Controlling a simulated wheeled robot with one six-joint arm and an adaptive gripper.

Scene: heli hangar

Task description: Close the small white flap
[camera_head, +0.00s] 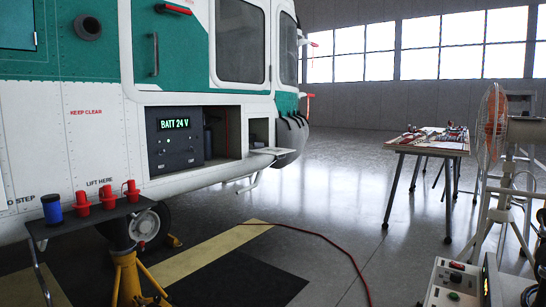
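A small white flap (270,151) stands open on the lower side of the white and green helicopter (92,150). It sticks out roughly level from the bottom edge of a small square opening (259,132), near the nose. The inside of the opening is partly shaded. My gripper is not in view, so its place relative to the flap does not show.
Left of the flap is an open bay with a "BATT 24 V" unit (176,137). A small dark shelf (92,216) holds red caps and a blue can. A red cable (330,243) crosses the floor. A table (428,149), fan (493,124) and control box (453,284) stand right. Open floor lies between.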

